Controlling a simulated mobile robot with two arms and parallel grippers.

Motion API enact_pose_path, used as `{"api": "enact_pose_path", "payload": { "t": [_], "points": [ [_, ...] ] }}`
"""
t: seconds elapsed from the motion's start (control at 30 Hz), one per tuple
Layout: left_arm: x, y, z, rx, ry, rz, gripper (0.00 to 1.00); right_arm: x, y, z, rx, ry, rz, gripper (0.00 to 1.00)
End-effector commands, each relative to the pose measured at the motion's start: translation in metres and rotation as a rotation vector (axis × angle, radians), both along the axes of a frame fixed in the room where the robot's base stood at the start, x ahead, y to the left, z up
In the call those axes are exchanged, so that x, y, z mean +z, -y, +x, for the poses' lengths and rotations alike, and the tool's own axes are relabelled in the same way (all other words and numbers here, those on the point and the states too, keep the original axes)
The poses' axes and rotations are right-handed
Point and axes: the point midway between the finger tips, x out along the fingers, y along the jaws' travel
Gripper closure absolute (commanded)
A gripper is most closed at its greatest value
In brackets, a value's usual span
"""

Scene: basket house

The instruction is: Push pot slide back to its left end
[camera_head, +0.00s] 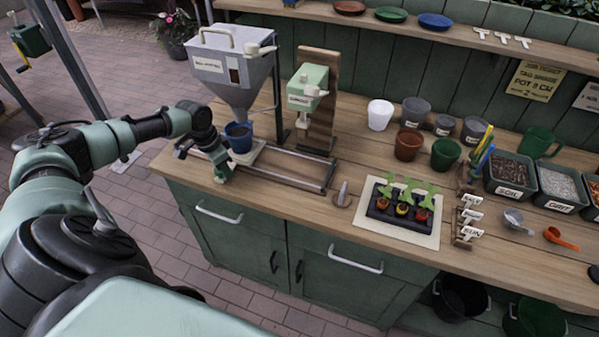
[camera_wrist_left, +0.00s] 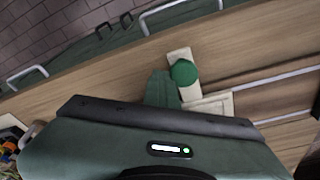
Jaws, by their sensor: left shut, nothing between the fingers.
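The pot slide is a cream carriage (camera_head: 247,153) on two metal rails, and it sits at the left end of the rails. A blue pot (camera_head: 238,138) stands on it, under the spout of the grey hopper. My left gripper (camera_head: 222,170) is shut and empty, low beside the carriage's left front side. In the left wrist view the green finger (camera_wrist_left: 160,88) is close to a round green knob (camera_wrist_left: 184,72) on a cream plate; I cannot tell if they touch. The carriage (camera_wrist_left: 213,104) is partly hidden by the gripper body. My right gripper is not in view.
The grey hopper (camera_head: 232,68) stands over the pot. A green press (camera_head: 307,88) on a wooden post stands right of it. A dibber (camera_head: 343,195) and a seedling tray (camera_head: 402,208) lie further right. The bench's front edge is close to my left gripper.

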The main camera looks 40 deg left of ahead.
Motion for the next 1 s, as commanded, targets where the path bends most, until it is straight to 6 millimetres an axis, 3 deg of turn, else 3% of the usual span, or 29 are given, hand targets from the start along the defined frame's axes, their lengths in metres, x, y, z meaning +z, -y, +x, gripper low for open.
{"api": "enact_pose_path", "payload": {
  "t": [0.1, 1.0],
  "points": [
    [-0.001, -0.017, -0.005, 0.005, -0.003, 0.007, 1.0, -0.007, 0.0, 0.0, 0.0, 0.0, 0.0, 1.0],
    [-0.002, -0.113, -0.026, 0.006, 0.003, 0.005, 1.0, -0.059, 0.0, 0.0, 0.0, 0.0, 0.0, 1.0]
  ]
}}
